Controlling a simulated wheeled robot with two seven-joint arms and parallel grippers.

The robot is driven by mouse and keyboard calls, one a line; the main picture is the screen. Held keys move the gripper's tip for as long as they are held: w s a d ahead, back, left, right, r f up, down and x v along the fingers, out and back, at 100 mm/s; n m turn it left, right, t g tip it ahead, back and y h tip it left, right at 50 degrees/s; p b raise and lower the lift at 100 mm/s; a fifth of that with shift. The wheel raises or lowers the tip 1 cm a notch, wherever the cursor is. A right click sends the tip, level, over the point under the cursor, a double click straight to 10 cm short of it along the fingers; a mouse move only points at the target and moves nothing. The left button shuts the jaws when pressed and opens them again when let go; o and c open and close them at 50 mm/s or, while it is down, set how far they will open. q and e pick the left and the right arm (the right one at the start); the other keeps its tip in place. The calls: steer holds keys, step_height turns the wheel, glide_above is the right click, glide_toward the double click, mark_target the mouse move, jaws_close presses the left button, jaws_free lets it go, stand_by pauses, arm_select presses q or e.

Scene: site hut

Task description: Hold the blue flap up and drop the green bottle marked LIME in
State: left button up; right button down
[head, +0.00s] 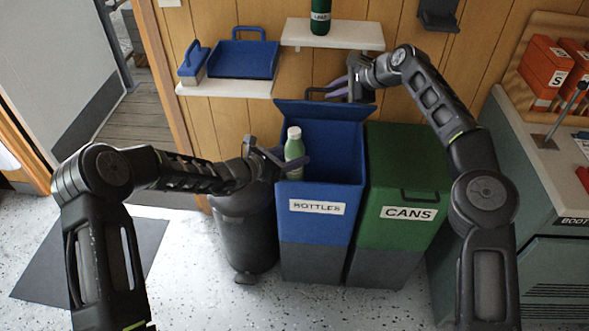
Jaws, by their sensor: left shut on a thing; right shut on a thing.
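A pale green bottle with a white cap (294,147) stands upright in my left gripper (292,164), which is shut on it. It appears over the left part of the blue bin's opening; its marking is not readable. The blue bin (320,222) is labelled BOTTLES. Its blue flap (335,112) is raised at the back, leaving the opening clear. My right gripper (335,92) is shut on the flap's dark handle at its top edge. Another, darker green bottle (320,27) is on the upper shelf; its small label is too blurred to read surely.
A green bin (408,180) labelled CANS stands right of the blue bin. A dark round bin (244,235) stands left. A lower shelf (225,88) holds a blue dustpan (243,60) and brush (193,62). The upper white shelf (350,36) is above the flap. A counter (535,140) is at right.

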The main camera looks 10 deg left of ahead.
arm_select(q)
steer(key=o, duration=1.3)
steer(key=v, duration=0.4)
steer(key=f+v, duration=0.1)
steer(key=v, duration=0.4)
steer(key=a+f+v, duration=0.1)
steer(key=v, duration=0.4)
steer(key=shift+s, duration=0.1)
